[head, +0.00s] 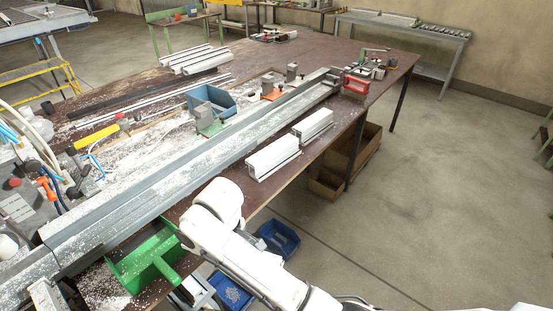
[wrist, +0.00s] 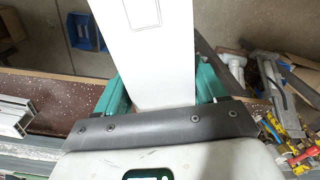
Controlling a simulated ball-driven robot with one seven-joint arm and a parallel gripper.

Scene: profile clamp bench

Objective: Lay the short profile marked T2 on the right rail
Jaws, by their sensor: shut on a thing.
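In the wrist view, my gripper (wrist: 160,90) has its teal fingers shut on the sides of a white piece (wrist: 155,60), which extends away from the jaws. A faint rectangular outline shows near its far end; no T2 mark is readable. In the head view, my white arm reaches over the bench's near edge, and my gripper and the held piece cannot be made out. A long grey double rail (head: 165,190) runs diagonally along the bench. Two short white profiles lie near the bench edge, one nearer (head: 272,158) and one farther (head: 313,125). Their marks are too small to read.
A green dustpan (head: 148,262) lies at the near end. A blue bin (head: 210,101) and small clamps (head: 291,72) stand along the rail. Tools and hoses crowd the left. Blue crates (head: 279,238) and brown boxes (head: 327,184) are on the floor below the edge.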

